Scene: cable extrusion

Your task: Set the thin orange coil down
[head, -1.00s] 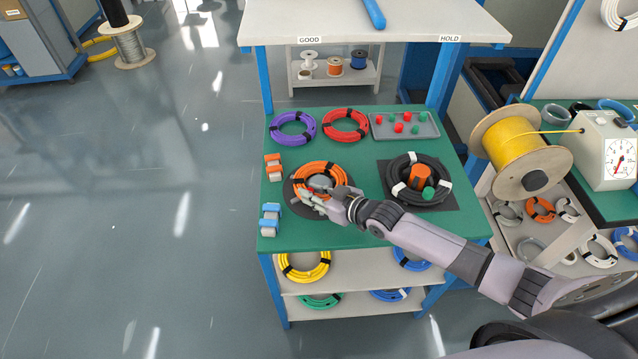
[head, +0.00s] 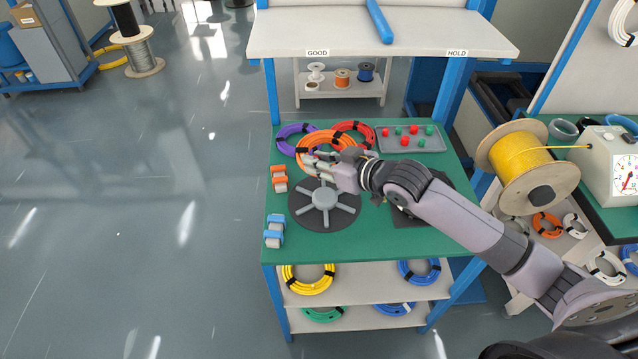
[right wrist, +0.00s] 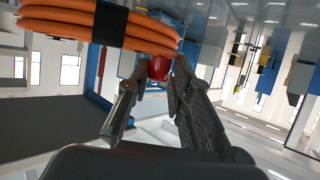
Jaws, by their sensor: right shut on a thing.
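My right gripper (head: 318,165) is shut on the thin orange coil (head: 313,142) and holds it over the back of the green bench. The coil overlaps the purple coil (head: 284,142) and the red coil (head: 367,130) in the head view. In the right wrist view the orange coil (right wrist: 60,20), with a black tie, crosses the top, in front of the fingers (right wrist: 155,85). A round dark turntable (head: 323,222) with a grey spoked hub stands bare below the gripper. My left gripper is not in view.
A grey tray (head: 436,146) with red and green pieces lies at the back right. My forearm hides most of a dark mat (head: 420,219). Orange and blue clamps stand along the left edge. A shelf marked GOOD and HOLD (head: 385,37) stands behind.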

